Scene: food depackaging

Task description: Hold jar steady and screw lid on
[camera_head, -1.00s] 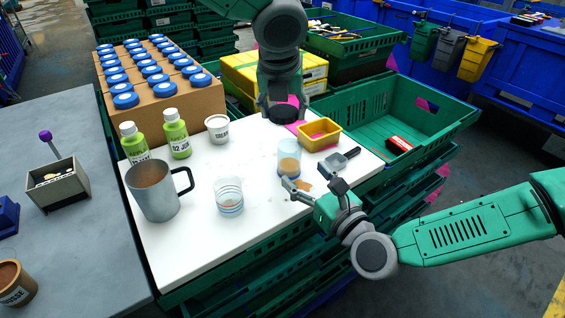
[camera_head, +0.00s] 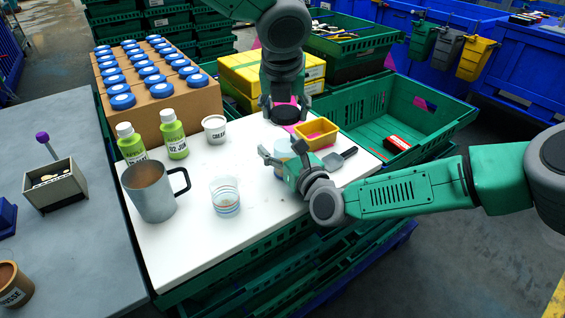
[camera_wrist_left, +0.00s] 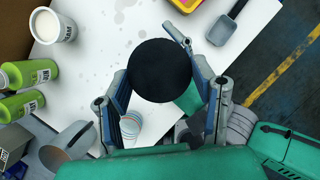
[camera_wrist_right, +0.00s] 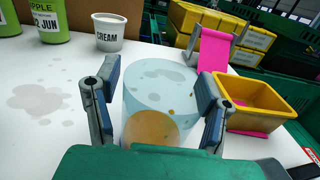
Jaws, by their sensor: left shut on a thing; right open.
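The jar (camera_wrist_right: 158,97) is clear and bluish, with an orange-brown content low inside. It stands on the white worktop between the two fingers of my right gripper (camera_wrist_right: 155,95), which is open around it. In the head view my right gripper hides most of the jar (camera_head: 283,152). My left gripper (camera_wrist_left: 160,78) is shut on a round black lid (camera_wrist_left: 160,70). In the head view the lid (camera_head: 285,115) is held above the worktop, behind and higher than the jar, apart from it.
A yellow tray (camera_head: 317,133) and a grey scoop (camera_head: 340,158) lie right of the jar. A striped glass (camera_head: 226,196), grey mug (camera_head: 152,190), cream cup (camera_head: 214,129) and green bottles (camera_head: 174,135) stand left. The worktop (camera_head: 245,250) is clear at front.

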